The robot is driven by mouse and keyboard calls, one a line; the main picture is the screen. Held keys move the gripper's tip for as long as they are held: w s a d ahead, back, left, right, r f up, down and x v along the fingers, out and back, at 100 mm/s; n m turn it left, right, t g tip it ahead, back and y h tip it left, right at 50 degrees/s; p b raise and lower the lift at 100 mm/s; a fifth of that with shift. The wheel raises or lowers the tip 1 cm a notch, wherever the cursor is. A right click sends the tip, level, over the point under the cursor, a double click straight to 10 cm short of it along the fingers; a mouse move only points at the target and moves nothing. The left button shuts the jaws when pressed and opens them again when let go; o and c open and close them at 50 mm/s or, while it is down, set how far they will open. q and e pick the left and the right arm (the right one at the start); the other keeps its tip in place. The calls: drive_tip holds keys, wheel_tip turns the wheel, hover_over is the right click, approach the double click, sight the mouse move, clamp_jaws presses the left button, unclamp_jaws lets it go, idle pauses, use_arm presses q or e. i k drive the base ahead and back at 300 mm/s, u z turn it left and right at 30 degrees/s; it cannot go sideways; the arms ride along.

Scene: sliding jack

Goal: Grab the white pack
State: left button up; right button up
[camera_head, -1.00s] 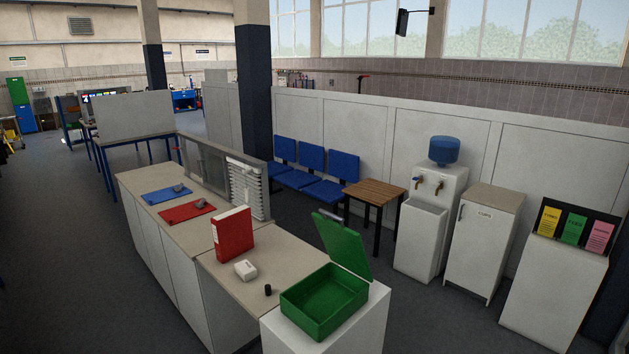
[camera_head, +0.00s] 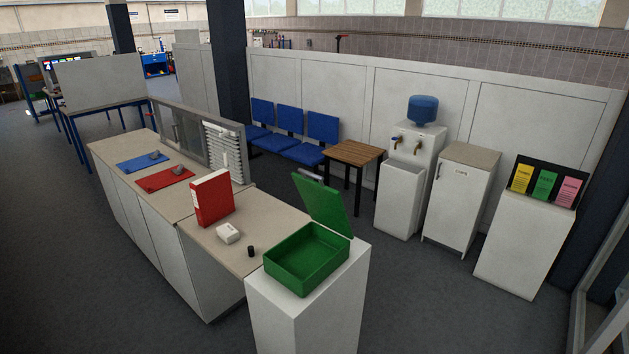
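The white pack (camera_head: 228,233) is a small white block lying on the beige counter top (camera_head: 185,209). It sits in front of an upright red binder (camera_head: 212,198) and to the left of a small black cylinder (camera_head: 251,251). Neither of my grippers shows in the head view, so nothing is seen touching the pack.
An open, empty-looking green box (camera_head: 306,259) stands on a white pedestal (camera_head: 341,290) at the counter's right end. Blue (camera_head: 143,162) and red (camera_head: 165,180) mats lie farther back. Open floor (camera_head: 100,290) lies left of the counter. A wooden table (camera_head: 356,152) stands behind.

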sight(228, 233)
drive_tip(key=u, duration=1.7)
drive_tip(key=i, duration=2.7)
drive_tip(key=z, duration=2.25)
drive_tip(key=i, duration=0.2)
drive_tip(key=u, duration=0.2)
